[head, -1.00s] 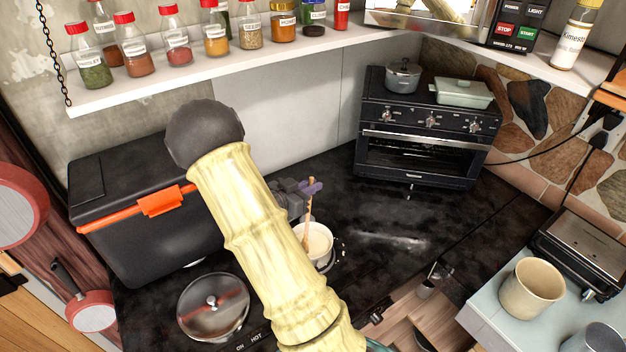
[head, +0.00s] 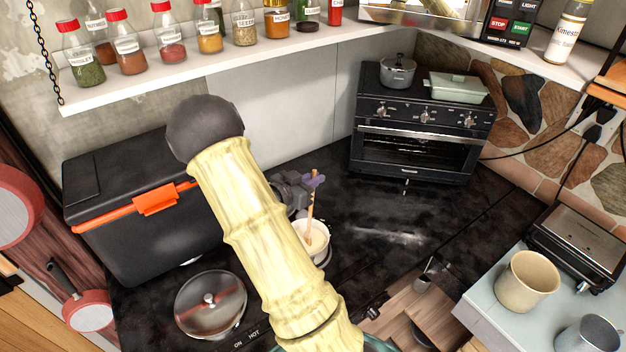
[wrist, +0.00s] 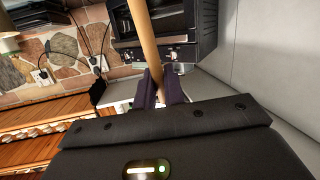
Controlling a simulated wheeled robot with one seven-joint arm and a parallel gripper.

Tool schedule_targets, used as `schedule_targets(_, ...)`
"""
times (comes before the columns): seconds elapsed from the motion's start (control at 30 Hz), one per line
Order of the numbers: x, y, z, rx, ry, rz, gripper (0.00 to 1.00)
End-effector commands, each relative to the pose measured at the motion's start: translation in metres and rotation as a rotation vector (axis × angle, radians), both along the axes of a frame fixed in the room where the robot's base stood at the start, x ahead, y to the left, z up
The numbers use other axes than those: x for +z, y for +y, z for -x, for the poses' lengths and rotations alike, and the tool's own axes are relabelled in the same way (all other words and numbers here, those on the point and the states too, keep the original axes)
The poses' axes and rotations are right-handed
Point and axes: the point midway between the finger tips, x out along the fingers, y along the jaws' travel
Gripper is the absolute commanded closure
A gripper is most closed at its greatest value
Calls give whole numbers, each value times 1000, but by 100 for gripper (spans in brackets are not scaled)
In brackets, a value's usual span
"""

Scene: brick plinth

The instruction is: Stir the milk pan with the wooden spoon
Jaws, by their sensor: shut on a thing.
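The milk pan (head: 322,252) is a small pale pan with creamy contents on the dark counter, partly hidden behind my arm in the head view. The wooden spoon (head: 311,209) stands tilted with its lower end inside the pan. My gripper (head: 315,181) is above the pan, its purple fingers shut on the upper part of the spoon handle. In the wrist view the spoon's handle (wrist: 145,42) runs up from between the fingers (wrist: 160,88). The spoon's bowl end is not clearly visible.
A glass-lidded pan (head: 210,303) sits left of my arm, near a black cooler box (head: 140,215) with an orange latch. A black oven (head: 425,125) stands at the back right. A shelf of spice jars (head: 225,60) hangs above. The counter right of the pan is clear.

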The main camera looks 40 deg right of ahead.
Motion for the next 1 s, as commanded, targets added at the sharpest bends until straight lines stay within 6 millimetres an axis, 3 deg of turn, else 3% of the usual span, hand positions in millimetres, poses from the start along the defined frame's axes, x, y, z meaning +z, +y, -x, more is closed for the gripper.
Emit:
schedule_targets(0.8, 68, 0, 0, 0, 0, 0, 100)
schedule_targets(1.0, 71, 0, 0, 0, 0, 0, 100)
